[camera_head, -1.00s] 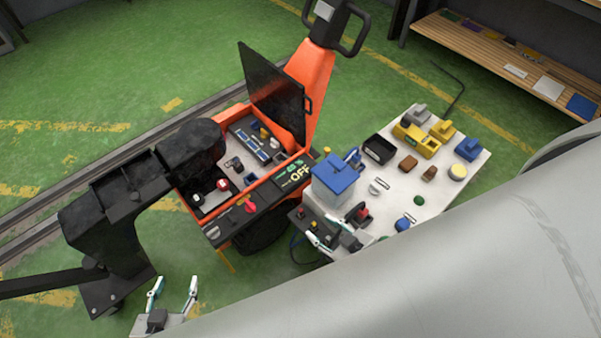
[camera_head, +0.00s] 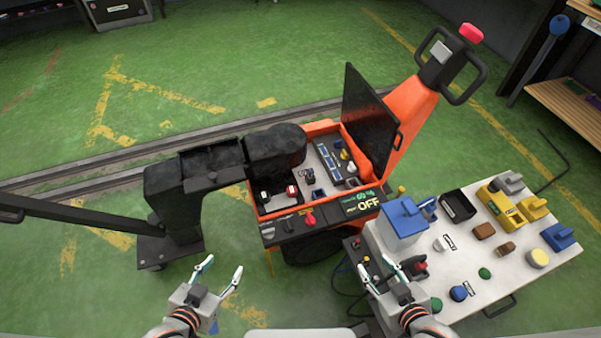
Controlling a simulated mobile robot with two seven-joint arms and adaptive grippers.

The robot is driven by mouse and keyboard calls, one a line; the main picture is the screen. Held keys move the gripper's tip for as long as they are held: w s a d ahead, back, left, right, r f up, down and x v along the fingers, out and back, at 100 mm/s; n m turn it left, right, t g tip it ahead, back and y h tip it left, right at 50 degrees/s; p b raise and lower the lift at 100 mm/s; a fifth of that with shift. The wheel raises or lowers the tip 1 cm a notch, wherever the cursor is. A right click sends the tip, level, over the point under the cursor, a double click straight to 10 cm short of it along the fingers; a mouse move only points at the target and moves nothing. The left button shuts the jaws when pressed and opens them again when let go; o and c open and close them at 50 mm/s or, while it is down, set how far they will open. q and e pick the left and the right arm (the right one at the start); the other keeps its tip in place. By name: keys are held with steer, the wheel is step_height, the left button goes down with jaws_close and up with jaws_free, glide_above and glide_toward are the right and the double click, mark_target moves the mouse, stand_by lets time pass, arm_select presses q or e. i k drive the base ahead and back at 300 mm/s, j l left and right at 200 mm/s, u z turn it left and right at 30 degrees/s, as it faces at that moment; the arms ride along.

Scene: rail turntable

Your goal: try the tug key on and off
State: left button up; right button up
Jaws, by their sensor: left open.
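The orange tug (camera_head: 330,128) stands in the middle with its black lid (camera_head: 366,115) raised and its compartment open. A display reading OFF (camera_head: 368,205) is on its front panel. A red knob or key (camera_head: 310,219) shows on that panel; I cannot tell which it is. My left gripper (camera_head: 220,267) is open and empty, over the floor in front of the tug and to its left. My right gripper (camera_head: 377,265) appears open and empty, at the left edge of the white table, just left of a red-and-black item (camera_head: 415,267).
The white table (camera_head: 510,278) at right holds a blue-lidded box (camera_head: 403,219), a black bin (camera_head: 458,206), a yellow block (camera_head: 501,207) and several small pieces. A black arm-like structure (camera_head: 173,200) stands left of the tug. Rails run behind it. Green floor is clear at left.

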mark_target(268, 234)
steer(key=i+j, duration=0.1)
steer(key=j, duration=0.4)
steer(key=i+j, duration=0.15)
steer(key=j, duration=0.35)
steer(key=i+j+z, duration=0.1)
steer(key=j, duration=0.4)
steer(key=i+j, duration=0.15)
steer(key=j, duration=0.35)
steer(key=z, duration=1.6)
